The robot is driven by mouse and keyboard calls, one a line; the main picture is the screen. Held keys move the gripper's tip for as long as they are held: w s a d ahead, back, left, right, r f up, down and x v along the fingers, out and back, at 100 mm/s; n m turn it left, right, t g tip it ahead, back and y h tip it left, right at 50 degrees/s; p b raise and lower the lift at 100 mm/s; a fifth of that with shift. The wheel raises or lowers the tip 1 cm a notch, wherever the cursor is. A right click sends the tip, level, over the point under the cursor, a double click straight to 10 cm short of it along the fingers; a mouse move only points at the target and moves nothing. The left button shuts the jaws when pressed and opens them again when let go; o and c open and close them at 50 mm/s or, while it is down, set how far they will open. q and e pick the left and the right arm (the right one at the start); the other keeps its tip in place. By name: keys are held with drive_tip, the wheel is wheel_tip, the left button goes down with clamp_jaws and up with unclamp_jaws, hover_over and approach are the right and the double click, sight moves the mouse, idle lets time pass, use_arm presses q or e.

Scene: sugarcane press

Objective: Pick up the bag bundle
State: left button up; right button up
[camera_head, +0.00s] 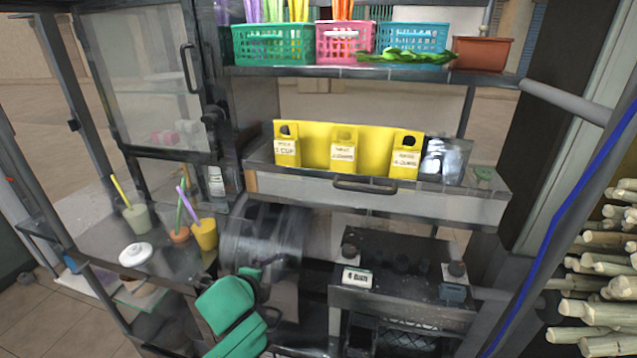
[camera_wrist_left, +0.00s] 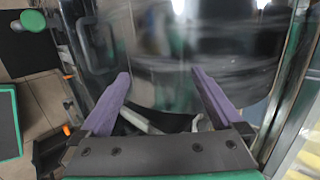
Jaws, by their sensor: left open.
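A clear, glossy bundle that looks like plastic bags (camera_head: 446,160) stands at the right end of the middle shelf, beside the yellow tag holder (camera_head: 375,150). My left arm, with green covers, comes up at the bottom of the head view, low in front of the metal press drum (camera_head: 262,236), below and left of the bundle. In the left wrist view my left gripper (camera_wrist_left: 162,75) has its two purple fingers spread, with nothing held between them. The fingers point toward a dark, shiny curved surface. The fingertips cannot be made out in the head view. My right gripper is out of view.
The middle shelf has a drawer with a handle (camera_head: 364,186). Above it a shelf holds baskets (camera_head: 273,46) and a brown pot (camera_head: 482,54). Cups with straws (camera_head: 204,234) stand at left. A post and sugarcane (camera_head: 600,265) are at right. A black box (camera_head: 400,262) sits below the drawer.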

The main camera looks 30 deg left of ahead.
use_arm(q)
drive_tip(key=w+a+r+m+t+y, duration=0.1)
drive_tip(key=w+a+r+m+t, duration=0.15)
drive_tip(key=r, duration=0.25)
drive_tip(key=w+a+r+m+t+y, duration=0.1)
drive_tip(key=r+m, duration=0.3)
drive_tip(key=r, duration=0.1)
drive_tip(key=m+t, duration=0.5)
drive_tip(key=m, duration=0.6)
approach(284, 147)
drive_tip(key=s, duration=0.3)
drive_tip(key=shift+m+h, duration=0.4)
drive_tip(key=shift+m, duration=0.15)
drive_tip(key=x, duration=0.9)
drive_tip(key=shift+w+d+r, duration=0.25)
drive_tip(key=shift+w, duration=0.1)
drive_tip(key=p+x, duration=0.3)
drive_tip(key=x, duration=0.2)
drive_tip(key=shift+w, duration=0.1)
drive_tip(key=shift+w+a+f, duration=0.1)
drive_tip(key=shift+w+f, duration=0.05)
drive_tip(key=c, duration=1.2)
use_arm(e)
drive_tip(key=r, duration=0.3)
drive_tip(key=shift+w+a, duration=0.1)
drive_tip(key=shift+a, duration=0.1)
